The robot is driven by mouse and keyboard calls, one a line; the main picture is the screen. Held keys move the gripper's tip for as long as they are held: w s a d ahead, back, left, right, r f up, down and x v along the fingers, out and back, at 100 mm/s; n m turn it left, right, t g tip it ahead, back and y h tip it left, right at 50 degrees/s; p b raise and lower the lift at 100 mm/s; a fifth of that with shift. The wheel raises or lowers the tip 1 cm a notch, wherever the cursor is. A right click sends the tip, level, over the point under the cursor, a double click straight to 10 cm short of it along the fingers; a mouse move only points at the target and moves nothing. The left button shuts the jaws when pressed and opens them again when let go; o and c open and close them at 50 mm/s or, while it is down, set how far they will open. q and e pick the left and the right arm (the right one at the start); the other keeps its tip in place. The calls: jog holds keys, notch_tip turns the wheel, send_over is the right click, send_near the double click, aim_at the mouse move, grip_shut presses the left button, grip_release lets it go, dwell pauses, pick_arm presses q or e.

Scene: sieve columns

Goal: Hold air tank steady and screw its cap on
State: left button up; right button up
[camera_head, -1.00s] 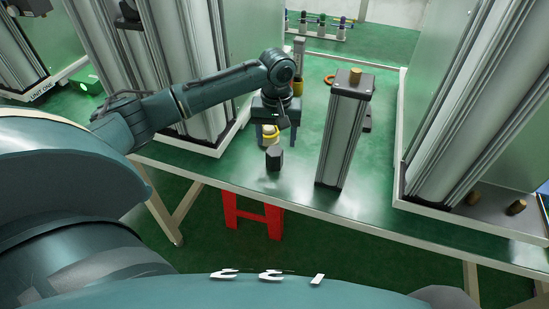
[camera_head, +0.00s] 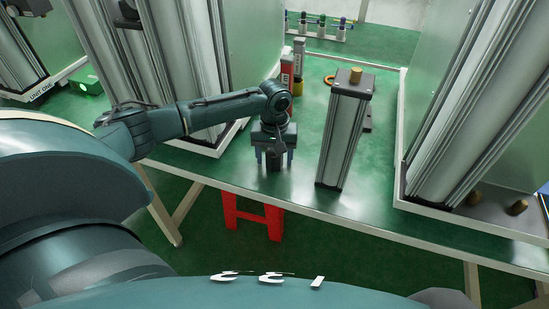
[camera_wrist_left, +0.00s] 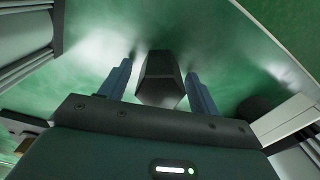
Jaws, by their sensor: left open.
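A dark hexagonal piece, apparently the cap (camera_head: 274,165), stands on the green table near its front edge. It also shows in the wrist view (camera_wrist_left: 160,80). My left gripper (camera_head: 274,156) is open, its two blue fingers (camera_wrist_left: 158,76) on either side of the piece with gaps visible in the wrist view. My right gripper is not in view.
A red stool (camera_head: 252,212) is below the table edge.

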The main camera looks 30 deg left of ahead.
pick_arm(q)
jog(key=shift+c, duration=0.2)
jog(key=c, duration=0.9)
notch_tip(320, 180, up, 10)
jog(key=shift+r+p, duration=0.1)
jog(key=shift+p, duration=0.35)
